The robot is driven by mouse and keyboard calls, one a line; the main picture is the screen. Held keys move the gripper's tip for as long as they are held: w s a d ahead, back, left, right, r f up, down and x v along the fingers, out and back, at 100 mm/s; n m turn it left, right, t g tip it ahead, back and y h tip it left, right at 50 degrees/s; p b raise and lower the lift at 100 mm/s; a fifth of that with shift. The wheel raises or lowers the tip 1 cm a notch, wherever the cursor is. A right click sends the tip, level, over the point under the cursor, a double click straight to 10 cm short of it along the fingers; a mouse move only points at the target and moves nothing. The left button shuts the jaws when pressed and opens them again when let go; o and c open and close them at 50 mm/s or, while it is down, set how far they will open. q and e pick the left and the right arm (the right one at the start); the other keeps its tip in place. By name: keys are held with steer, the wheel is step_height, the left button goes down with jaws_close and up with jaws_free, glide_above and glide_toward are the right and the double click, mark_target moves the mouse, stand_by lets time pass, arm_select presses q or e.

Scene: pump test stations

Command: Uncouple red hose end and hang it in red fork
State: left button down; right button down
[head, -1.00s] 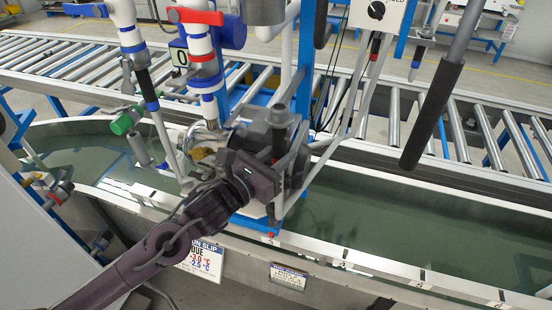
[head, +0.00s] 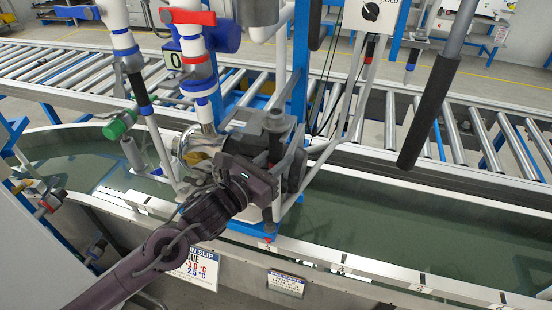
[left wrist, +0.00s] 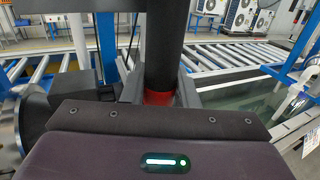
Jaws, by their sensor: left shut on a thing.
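My left gripper (head: 276,140) is at the pump (head: 293,160) in the head view, its jaws shut around a dark upright hose end. In the left wrist view this hose end (left wrist: 163,45) stands upright between the jaws, black with a red band (left wrist: 158,98) low down at the gripper's edge. The palm hides what is below the band, so I cannot tell whether it is still coupled. I cannot make out the red fork for certain. My right gripper is not in view.
White pipes with a red-handled valve (head: 187,17) and blue bands stand left of the pump. A black-sleeved grey bar (head: 427,112) hangs at the right. The green tank (head: 410,215) and roller conveyor (head: 470,115) lie behind and to the right. A control box (head: 372,14) is above.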

arm_select(q)
steer(key=c, duration=1.1)
jaws_free()
steer(key=shift+r, duration=0.1)
steer(key=shift+o, duration=0.2)
steer(key=shift+s+a+f, duration=0.25)
steer(key=b+v, duration=0.2)
steer(key=v, duration=0.4)
steer(key=shift+s+a, duration=0.1)
steer(key=shift+s+a+r+b, duration=0.15)
steer(key=shift+s+a+b, duration=0.1)
steer(key=shift+s+b, duration=0.1)
